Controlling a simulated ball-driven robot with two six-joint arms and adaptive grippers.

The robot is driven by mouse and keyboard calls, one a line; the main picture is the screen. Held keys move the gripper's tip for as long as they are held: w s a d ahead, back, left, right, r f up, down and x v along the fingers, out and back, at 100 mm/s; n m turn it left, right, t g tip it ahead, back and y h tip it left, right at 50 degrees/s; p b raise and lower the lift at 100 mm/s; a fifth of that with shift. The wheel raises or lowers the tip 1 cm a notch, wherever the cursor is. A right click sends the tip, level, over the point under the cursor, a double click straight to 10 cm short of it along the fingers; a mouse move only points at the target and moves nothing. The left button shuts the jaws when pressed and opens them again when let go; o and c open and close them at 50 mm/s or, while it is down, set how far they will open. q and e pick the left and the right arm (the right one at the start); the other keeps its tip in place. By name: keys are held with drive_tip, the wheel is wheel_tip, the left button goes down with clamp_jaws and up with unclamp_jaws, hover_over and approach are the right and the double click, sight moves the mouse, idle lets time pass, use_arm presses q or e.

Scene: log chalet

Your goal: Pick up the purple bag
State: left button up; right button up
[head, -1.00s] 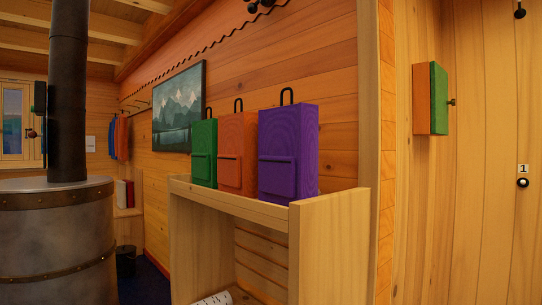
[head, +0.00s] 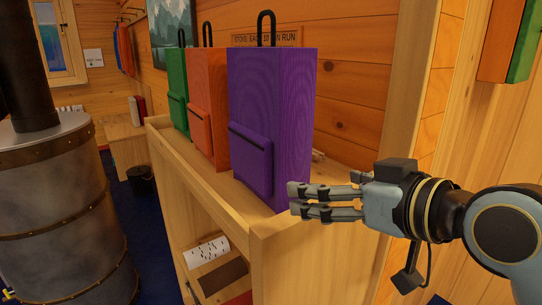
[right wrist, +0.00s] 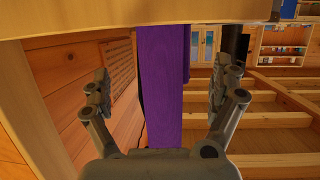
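The purple bag (head: 293,120) stands upright at the near end of the wooden shelf unit's top (head: 265,215). It has a front pocket and a black loop handle. My right gripper (head: 322,187) is beside the bag's lower right side, its fingers pointing at it. In the right wrist view the purple bag (right wrist: 162,85) shows between the two spread fingers of the right gripper (right wrist: 160,92), with gaps on both sides. The gripper is open and empty. Its near finger hides a little of the bag's lower edge. My left gripper is not in view.
An orange bag (head: 208,105) and a green bag (head: 177,88) stand farther along the same shelf top. A log wall is behind them. A metal stove (head: 55,210) stands at the left. A paper roll (head: 207,250) lies on a lower shelf.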

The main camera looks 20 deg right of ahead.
sight(299, 109)
drive_tip(key=w+r+t, duration=0.1)
drive_tip(key=r, duration=0.2)
drive_tip(key=r+t, duration=0.1)
drive_tip(key=r, duration=0.2)
drive_tip(key=w+a+r+t+y, duration=0.1)
drive_tip(key=r, duration=0.2)
drive_tip(key=shift+w+r, duration=0.3)
drive_tip(key=shift+w, duration=0.05)
drive_tip(key=p+x, duration=0.1)
drive_tip(key=x, duration=0.3)
drive_tip(key=shift+w+a+r, duration=0.15)
drive_tip(key=shift+w, duration=0.15)
drive_tip(key=p+x, duration=0.1)
drive_tip(key=x, duration=0.4)
drive_tip(key=shift+w+r, duration=0.2)
drive_tip(key=shift+w, duration=0.1)
drive_tip(key=shift+s, duration=0.1)
drive_tip(key=shift+c, duration=0.9)
drive_tip(key=c, duration=1.3)
drive_tip(key=shift+r, duration=0.1)
drive_tip(key=shift+c, duration=0.8)
drive_tip(key=shift+r, duration=0.1)
